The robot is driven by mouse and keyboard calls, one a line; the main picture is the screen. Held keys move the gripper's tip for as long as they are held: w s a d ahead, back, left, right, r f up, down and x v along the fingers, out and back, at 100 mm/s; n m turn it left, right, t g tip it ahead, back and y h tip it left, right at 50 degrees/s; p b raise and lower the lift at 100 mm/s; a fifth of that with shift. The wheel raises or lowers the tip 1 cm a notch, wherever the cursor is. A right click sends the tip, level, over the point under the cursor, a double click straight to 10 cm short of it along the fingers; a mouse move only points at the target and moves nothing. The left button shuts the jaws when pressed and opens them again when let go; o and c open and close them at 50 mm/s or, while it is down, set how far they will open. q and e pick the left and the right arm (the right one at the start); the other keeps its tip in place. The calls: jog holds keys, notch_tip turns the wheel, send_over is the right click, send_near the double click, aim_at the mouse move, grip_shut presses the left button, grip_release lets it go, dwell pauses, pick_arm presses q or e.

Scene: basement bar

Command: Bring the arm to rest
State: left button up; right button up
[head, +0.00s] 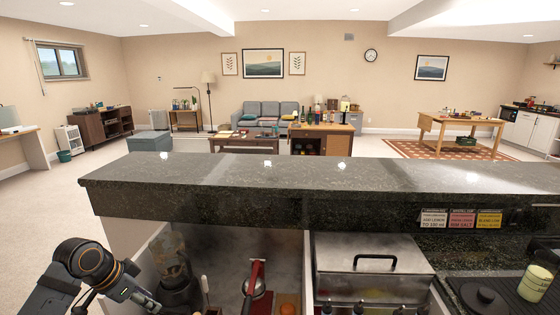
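My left arm (92,264) comes in at the bottom left, dark grey with orange rings. It bends and points down to the right. My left gripper (150,303) is at the bottom edge, in front of the open bar compartment. Its fingers are cut off or too small to read, so I cannot tell whether it is open or shut, or whether it holds anything. My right arm and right gripper are not in view.
A raised dark stone counter (300,175) spans the view, its top bare. Below it are a blender (172,262), a red-handled tool (256,278), a lidded metal bin (368,254) and bottle tops. A yellowish stacked cup (534,283) stands at the right.

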pick_arm(q)
notch_tip(320, 180, down, 11)
jog(key=w+a+n, duration=0.3)
jog(key=s+a+f+n+y, duration=0.1)
jog(key=s+f, duration=0.2)
jog(key=f, duration=0.5)
jog(key=s+a+f+n+y, duration=0.15)
jog(key=s+f, duration=0.25)
jog(key=f, duration=0.5)
jog(key=s+f+n, duration=0.2)
jog(key=s+f, duration=0.1)
jog(key=f, duration=0.5)
jog(key=s+d+f+g+y, duration=0.1)
jog(key=s+d+f+g, duration=0.15)
jog(key=s+f, duration=1.3)
jog(key=s+d+f, duration=0.2)
jog(key=s+d, duration=0.2)
jog(key=s, duration=0.5)
jog(key=s+d+f, duration=0.2)
jog(key=s+d, duration=0.2)
jog(key=s, duration=0.5)
jog(key=shift+s+d+f+m, duration=0.2)
jog(key=shift+s+f+m, duration=0.15)
jog(key=shift+s, duration=0.05)
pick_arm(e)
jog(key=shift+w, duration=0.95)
